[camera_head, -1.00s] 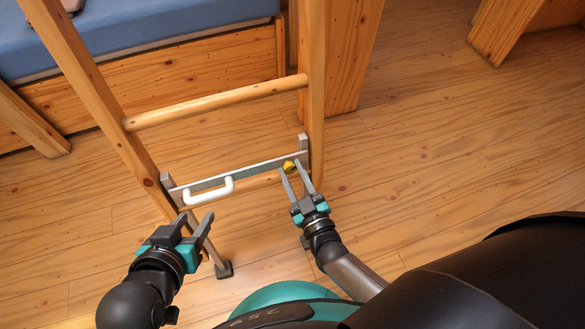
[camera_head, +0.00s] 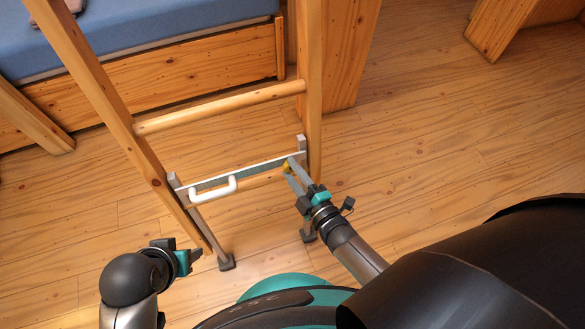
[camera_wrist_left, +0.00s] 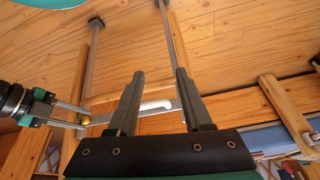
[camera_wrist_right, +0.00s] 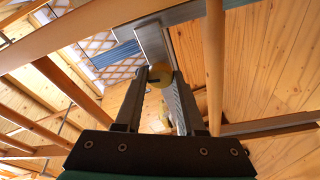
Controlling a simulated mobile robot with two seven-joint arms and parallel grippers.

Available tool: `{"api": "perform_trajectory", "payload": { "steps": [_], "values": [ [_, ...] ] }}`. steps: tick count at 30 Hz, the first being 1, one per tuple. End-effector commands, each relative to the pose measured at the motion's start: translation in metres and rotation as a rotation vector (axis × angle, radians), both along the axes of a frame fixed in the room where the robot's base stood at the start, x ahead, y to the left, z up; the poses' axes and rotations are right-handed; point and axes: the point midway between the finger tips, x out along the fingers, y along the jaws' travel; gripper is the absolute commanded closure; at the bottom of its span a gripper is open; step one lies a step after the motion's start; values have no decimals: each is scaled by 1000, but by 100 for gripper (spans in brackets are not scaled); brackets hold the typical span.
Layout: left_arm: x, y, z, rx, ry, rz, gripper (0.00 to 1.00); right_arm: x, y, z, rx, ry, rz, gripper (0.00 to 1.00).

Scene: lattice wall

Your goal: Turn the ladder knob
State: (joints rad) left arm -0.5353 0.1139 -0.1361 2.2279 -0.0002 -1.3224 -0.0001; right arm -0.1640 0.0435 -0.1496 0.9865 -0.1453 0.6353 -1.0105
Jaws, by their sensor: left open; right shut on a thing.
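The yellow ladder knob (camera_head: 286,168) sits at the right end of a grey metal bar (camera_head: 257,168) across the wooden ladder. My right gripper (camera_head: 288,170) is shut on the knob. In the right wrist view the knob (camera_wrist_right: 160,76) lies between the fingertips, with a dark slot on its face. A white handle (camera_head: 213,189) is fixed to the left part of the bar. My left gripper (camera_head: 195,256) is open and empty, low beside the ladder's left foot. In the left wrist view its open fingers (camera_wrist_left: 157,85) appear in front of the white handle, which is partly hidden.
The wooden ladder (camera_head: 220,108) leans by a bed with a blue mattress (camera_head: 130,30). Metal legs with dark feet (camera_head: 227,263) extend below its rails. The wooden floor (camera_head: 430,150) to the right is clear up to a wooden post (camera_head: 510,25).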

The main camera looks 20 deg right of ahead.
Motion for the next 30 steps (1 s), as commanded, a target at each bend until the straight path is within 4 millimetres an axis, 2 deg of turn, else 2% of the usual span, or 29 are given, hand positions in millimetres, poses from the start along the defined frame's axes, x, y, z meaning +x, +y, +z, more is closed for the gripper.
{"api": "perform_trajectory", "payload": {
  "steps": [10, 26, 27, 30],
  "values": [
    [-1, 0, -12, 2, 16, -1, 50, 0, 1, 1, -131, -6, 30, 100],
    [-1, 0, -15, 2, 20, -1, 50, 0, 1, 0, -153, -7, 36, 100],
    [-1, 0, -15, 2, 20, -1, 50, 0, 1, 0, -153, -7, 36, 58],
    [-1, 0, -15, 2, 20, -1, 50, 0, 1, 0, -153, -6, 35, 47]
  ]
}}
